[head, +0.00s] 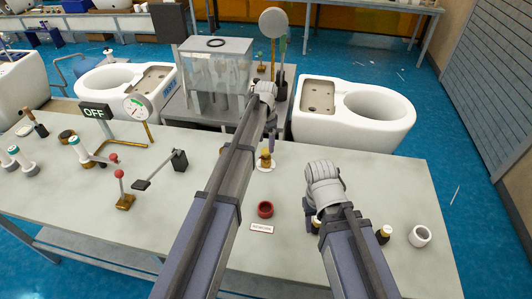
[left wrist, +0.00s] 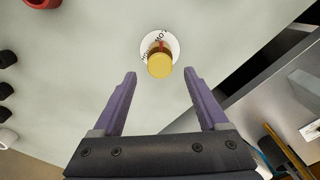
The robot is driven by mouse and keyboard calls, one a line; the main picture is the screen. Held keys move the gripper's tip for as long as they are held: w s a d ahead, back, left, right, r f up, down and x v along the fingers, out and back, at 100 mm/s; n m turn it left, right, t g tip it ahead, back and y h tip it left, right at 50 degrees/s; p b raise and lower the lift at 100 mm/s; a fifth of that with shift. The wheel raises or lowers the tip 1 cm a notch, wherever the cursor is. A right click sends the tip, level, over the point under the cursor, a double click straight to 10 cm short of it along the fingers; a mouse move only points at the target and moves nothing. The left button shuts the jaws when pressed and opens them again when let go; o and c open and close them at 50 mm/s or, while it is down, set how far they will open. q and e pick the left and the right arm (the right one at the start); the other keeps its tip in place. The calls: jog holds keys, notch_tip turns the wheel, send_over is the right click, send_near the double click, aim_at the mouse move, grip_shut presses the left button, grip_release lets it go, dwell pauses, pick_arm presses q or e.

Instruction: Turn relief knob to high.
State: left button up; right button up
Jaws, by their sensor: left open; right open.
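The relief knob (head: 265,160) is a small yellow-capped knob on a round white dial on the grey bench, just right of my left forearm. In the left wrist view the yellow knob (left wrist: 159,65) stands on the white dial (left wrist: 148,42), which bears black lettering; "LOW" reads at its upper right, and the other word is partly hidden. Which way the knob points I cannot tell. My left gripper (left wrist: 160,74) is open and empty; the knob shows between and beyond its fingertips, with no visible contact. My right gripper (head: 325,185) is over the bench's right part, its fingers mostly hidden.
A red ring-shaped part (head: 265,209) and a small label (head: 262,228) lie nearer on the bench. Levers (head: 124,190) and an OFF sign (head: 95,112) are left. A clear tank (head: 216,70) stands behind.

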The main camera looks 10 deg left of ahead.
aim_at(266, 150)
pick_arm(q)
notch_tip(266, 150, down, 4)
jog(key=shift+r+b, duration=0.25)
jog(key=shift+b, duration=0.95)
jog(key=shift+r, duration=0.1)
grip_shut()
